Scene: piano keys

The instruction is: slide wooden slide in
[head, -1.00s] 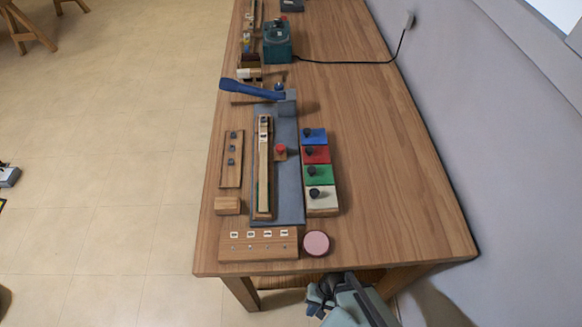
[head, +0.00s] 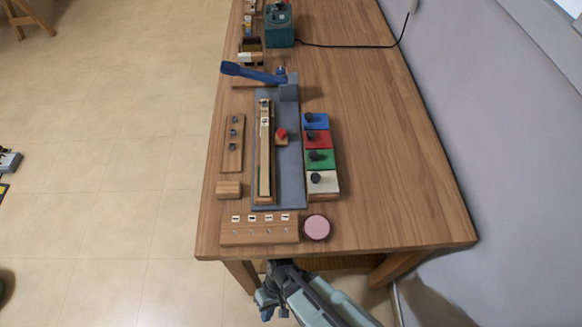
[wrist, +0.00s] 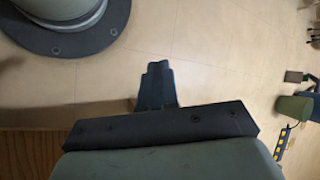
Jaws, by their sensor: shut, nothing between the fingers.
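The long narrow wooden slide (head: 265,150) lies lengthwise in a wooden channel on the grey base plate (head: 292,180). A pale marked piece sits near its far end. A small wooden block with a red knob (head: 282,133) sits against the channel's right side. My gripper (head: 266,304) is below and in front of the table's near edge, well apart from the slide. In the wrist view my gripper (wrist: 157,72) has its fingers together, with nothing held, above the floor.
A blue lever (head: 250,73) crosses the plate's far end. Coloured knobbed blocks (head: 319,157) stand right of it, a knobbed wooden strip (head: 233,145) left. A labelled wooden block (head: 260,232) and a pink disc (head: 317,228) lie at the near edge. The table's right side is clear.

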